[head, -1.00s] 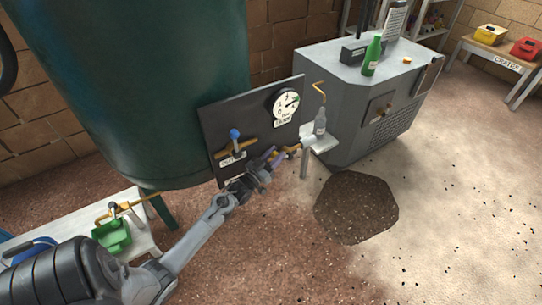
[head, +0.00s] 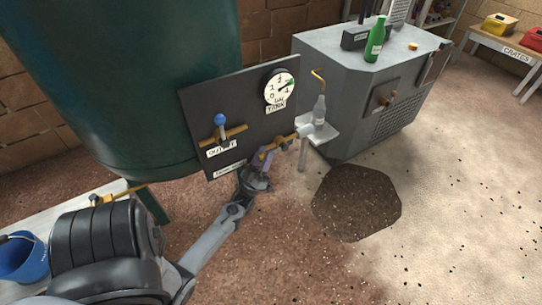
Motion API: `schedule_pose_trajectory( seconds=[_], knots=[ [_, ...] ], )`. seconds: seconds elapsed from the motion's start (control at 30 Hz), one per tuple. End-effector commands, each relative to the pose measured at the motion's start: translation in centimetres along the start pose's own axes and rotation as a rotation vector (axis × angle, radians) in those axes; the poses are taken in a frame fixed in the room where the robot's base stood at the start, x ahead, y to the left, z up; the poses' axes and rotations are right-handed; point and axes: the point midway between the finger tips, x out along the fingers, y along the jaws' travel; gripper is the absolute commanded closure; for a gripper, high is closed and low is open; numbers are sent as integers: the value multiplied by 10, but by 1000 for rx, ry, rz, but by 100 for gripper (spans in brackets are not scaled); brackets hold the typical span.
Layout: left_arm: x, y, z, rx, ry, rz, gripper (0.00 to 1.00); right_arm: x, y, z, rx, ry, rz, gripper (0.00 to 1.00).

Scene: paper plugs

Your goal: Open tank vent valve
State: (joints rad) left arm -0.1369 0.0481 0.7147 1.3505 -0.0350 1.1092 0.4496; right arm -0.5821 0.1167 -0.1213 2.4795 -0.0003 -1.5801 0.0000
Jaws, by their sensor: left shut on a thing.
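A dark panel (head: 196,112) on the green tank (head: 130,75) carries a round gauge (head: 279,88) and an output valve (head: 221,122) with a blue knob. Below and right of these, a brass pipe (head: 285,143) runs toward a grey bottle (head: 319,112) on a small white shelf. My left gripper (head: 264,160) is at the panel's lower right edge, at the left end of this pipe. It is shut on what looks like the valve handle there, mostly hidden by the fingers. A label low on the panel is partly hidden and unreadable. My right gripper is out of view.
A grey machine cabinet (head: 350,100) with a green bottle (head: 376,40) on top stands right of the panel. A dark gravelly patch (head: 355,203) lies on the floor before it. A blue bucket (head: 22,258) is at the far left. The floor at right is largely open.

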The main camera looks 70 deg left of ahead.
Motion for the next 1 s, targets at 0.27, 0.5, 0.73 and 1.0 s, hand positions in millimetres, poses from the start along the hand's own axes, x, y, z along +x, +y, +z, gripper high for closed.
schedule_pose_trajectory(
  seconds=[0.27, 0.5, 0.73, 1.0],
  knots=[
    [-2, -2, -1, 2, 11, -5, 100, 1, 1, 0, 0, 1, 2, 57],
    [-2, -2, -1, 2, 9, -5, 57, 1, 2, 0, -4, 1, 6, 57],
    [-2, -2, -1, 2, 9, -4, 57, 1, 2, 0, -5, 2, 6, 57],
    [-17, -2, -1, 2, 6, -5, 57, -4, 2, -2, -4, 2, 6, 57]
  ],
)
